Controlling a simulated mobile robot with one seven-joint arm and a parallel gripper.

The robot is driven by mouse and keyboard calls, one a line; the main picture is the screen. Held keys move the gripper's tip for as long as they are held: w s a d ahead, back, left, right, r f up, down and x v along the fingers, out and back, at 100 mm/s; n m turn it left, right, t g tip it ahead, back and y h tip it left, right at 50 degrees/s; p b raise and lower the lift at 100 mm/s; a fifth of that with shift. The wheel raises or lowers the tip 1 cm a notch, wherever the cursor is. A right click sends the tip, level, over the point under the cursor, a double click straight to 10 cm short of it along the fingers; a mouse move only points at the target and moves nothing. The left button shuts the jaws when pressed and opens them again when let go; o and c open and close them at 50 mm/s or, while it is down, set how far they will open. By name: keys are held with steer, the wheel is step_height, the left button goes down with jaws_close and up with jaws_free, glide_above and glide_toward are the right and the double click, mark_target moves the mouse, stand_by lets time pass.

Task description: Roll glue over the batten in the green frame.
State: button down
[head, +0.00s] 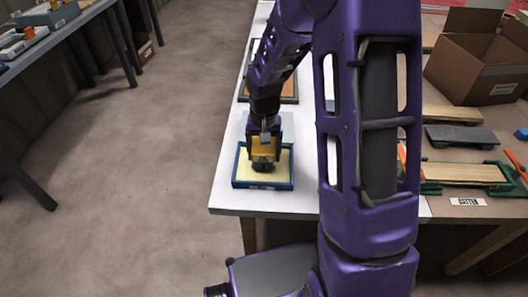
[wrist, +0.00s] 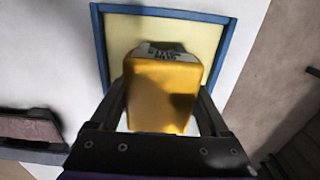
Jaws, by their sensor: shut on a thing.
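The green frame (head: 430,187) lies on the right part of the bench, with the pale wooden batten (head: 465,173) lying in it. A label in front reads BATTEN. My gripper (head: 264,150) is far to the left of it, pointing down over a blue-rimmed tray (head: 236,182) with a pale yellow inside. My gripper is shut on an orange-yellow tool (wrist: 162,92), seemingly the glue roller, with a small label on top. The tool's dark lower end (head: 263,164) is at the tray; whether it touches the yellow surface I cannot tell. The tray's blue rim also shows in the wrist view (wrist: 170,11).
A dark-rimmed tray with a brown inside (head: 288,88) lies farther back. Behind the green frame are a grey slab (head: 460,136), a wooden strip (head: 452,114) and an open cardboard box (head: 480,70). Orange-handled clamps (head: 516,165) flank the frame. My arm hides the bench's middle.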

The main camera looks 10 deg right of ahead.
mark_target(266, 147)
steer(key=shift+f+b, duration=0.45)
steer(key=shift+f, duration=0.2)
stand_by(1.3)
steer(key=shift+r+p, duration=2.65)
steer(key=shift+r, duration=0.95)
steer(key=n, duration=0.1)
steer(key=s+f+n, duration=0.1)
steer(key=n, duration=0.1)
steer(key=shift+s+f+n, duration=0.1)
steer(key=shift+f+n, duration=0.05)
steer(key=shift+n, duration=0.15)
